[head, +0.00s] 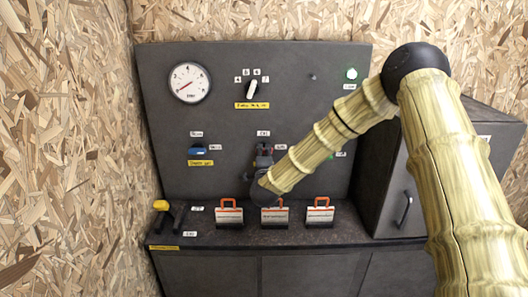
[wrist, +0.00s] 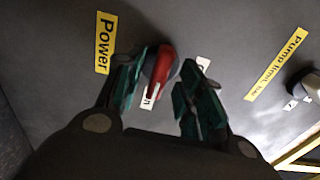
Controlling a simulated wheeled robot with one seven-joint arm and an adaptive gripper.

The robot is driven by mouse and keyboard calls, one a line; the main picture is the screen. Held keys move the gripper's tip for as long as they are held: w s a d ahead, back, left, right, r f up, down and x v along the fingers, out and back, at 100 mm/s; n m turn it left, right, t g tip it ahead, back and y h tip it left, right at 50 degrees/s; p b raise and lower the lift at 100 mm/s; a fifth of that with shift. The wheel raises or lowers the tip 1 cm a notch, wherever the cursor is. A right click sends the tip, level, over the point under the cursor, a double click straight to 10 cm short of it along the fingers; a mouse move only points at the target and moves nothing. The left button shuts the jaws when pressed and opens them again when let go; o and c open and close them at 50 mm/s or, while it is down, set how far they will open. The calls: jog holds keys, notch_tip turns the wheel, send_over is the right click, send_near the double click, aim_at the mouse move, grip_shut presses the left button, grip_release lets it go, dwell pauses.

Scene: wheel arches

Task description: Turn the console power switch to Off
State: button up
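The power switch is a red handle on a dark round base (wrist: 163,68), beside a yellow "Power" label (wrist: 105,43) in the wrist view. The handle's narrow end points down toward a small white tag (wrist: 149,97); another white tag (wrist: 203,63) sits to its right. The tags' text is partly hidden. My gripper (wrist: 176,72) is open, with a green finger on each side of the handle. The left finger overlaps the base's edge; a gap shows on the right. I cannot tell whether either touches. In the head view my gripper (head: 264,163) covers most of the switch.
The grey panel (head: 225,125) also carries a gauge (head: 189,83), a white pump-limit knob (head: 252,89) and a blue switch (head: 198,152). A yellow-topped lever (head: 161,206) is at left, a grey cabinet (head: 398,190) at right.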

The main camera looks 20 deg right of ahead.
jog(key=shift+w+d, duration=0.25)
jog(key=shift+w, duration=0.4)
jog(key=shift+c, duration=0.5)
grip_shut()
